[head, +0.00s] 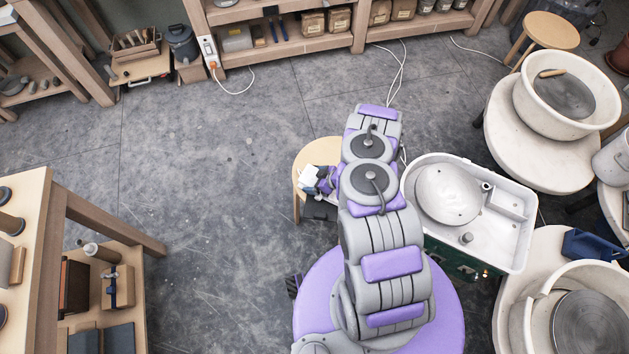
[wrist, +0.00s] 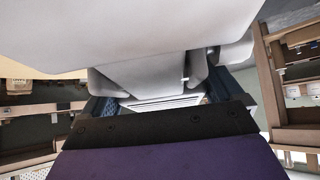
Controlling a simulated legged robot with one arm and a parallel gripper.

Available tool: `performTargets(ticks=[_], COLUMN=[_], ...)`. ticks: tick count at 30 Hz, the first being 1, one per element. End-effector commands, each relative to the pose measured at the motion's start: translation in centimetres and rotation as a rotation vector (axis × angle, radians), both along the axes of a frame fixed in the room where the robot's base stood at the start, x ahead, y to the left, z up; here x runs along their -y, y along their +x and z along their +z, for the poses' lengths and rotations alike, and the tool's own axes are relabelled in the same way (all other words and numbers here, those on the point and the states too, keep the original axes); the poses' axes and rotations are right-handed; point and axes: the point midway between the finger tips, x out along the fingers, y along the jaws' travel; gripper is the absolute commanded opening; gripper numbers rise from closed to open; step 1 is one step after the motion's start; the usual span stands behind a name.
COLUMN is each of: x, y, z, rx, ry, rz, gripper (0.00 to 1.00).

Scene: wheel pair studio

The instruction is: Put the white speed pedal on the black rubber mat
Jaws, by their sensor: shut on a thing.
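The white speed pedal (head: 309,174) is in my gripper (head: 322,183), over the round wooden stool (head: 323,150), left of my arm. In the wrist view the white pedal (wrist: 130,35) fills the top, with the dark fingers of my gripper (wrist: 168,98) on either side of its lower part. My gripper is shut on it. I cannot tell how far the pedal is above the stool.
A pottery wheel with a white basin (head: 515,205) stands close to the right of my arm. More wheels (head: 555,105) stand further right. A shelf (head: 290,45) lines the back, with white cables on the floor. A wooden bench (head: 50,210) is at left. The floor (head: 210,170) between is clear.

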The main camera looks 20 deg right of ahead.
Motion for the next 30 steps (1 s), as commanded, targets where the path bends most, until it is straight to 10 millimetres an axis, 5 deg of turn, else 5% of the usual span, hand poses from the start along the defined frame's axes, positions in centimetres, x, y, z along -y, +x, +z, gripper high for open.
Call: performTargets(ticks=[5, 6, 7, 17, 30], x=[0.0, 0.0, 0.0, 0.1, 4.2], y=[0.0, 0.0, 0.0, -0.1, -3.7], z=[0.0, 0.0, 0.0, 0.3, 6.1], rx=[0.001, -0.001, -0.001, -0.001, -0.001], ry=[0.001, 0.0, 0.0, 0.001, 0.0], rz=[0.0, -0.001, -0.001, -0.001, -0.005], gripper=[0.39, 0.95, 0.98, 1.0, 1.0])
